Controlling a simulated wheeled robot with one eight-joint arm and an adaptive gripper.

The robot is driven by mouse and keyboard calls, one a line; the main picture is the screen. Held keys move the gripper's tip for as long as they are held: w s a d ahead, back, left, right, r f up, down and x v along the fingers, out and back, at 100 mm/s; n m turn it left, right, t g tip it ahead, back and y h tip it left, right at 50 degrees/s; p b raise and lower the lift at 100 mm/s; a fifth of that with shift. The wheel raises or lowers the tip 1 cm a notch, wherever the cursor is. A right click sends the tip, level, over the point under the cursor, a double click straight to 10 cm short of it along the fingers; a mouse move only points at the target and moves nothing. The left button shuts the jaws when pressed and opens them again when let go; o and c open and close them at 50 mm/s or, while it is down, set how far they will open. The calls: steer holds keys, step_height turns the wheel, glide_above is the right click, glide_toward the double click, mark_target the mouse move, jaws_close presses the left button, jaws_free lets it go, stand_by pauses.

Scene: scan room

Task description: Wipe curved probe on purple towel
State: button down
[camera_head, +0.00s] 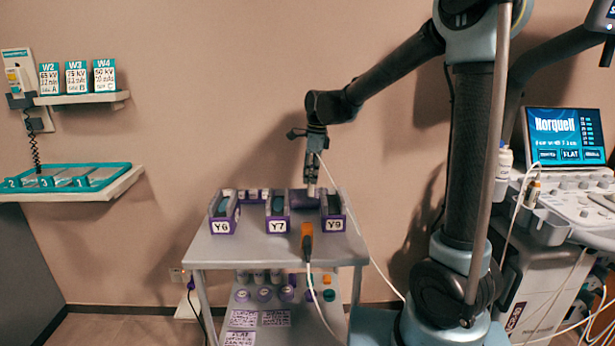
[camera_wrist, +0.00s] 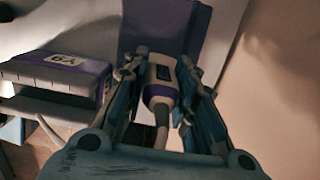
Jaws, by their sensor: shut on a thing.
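My gripper (camera_head: 312,172) points down above the back of the grey cart in the head view. In the wrist view my gripper (camera_wrist: 160,72) is shut on a white and purple probe (camera_wrist: 161,92), with its cable running back between the fingers. The probe's far end is hard to make out, so I cannot tell its curve. A dark purple towel (camera_wrist: 160,22) lies just beyond the fingertips in the wrist view. In the head view the towel (camera_head: 304,198) shows behind the holders. I cannot tell whether the probe touches it.
Purple holders Y6 (camera_head: 223,213), Y7 (camera_head: 277,214) and Y9 (camera_head: 333,213) stand on the cart top (camera_head: 255,250). An orange-ended tool (camera_head: 307,241) with a cable lies at its front. The ultrasound console (camera_head: 565,190) stands at right. A wall shelf (camera_head: 85,190) is at left.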

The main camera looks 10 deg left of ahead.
steer(key=shift+w+d, duration=0.15)
steer(key=shift+d, duration=0.35)
steer(key=shift+a, duration=0.1)
steer(key=shift+s+a, duration=0.2)
steer(key=shift+a, duration=0.5)
steer(key=shift+s+a, duration=0.2)
steer(key=shift+a, duration=0.5)
steer(key=shift+s+a, duration=0.2)
steer(key=shift+a, duration=0.5)
steer(key=shift+d, duration=0.15)
steer(key=shift+w+d, duration=0.2)
steer(key=shift+d, duration=0.5)
steer(key=shift+w+d, duration=0.2)
steer(key=shift+d, duration=0.45)
steer(key=shift+w+d, duration=0.2)
steer(key=shift+d, duration=0.5)
steer(key=shift+r, duration=4)
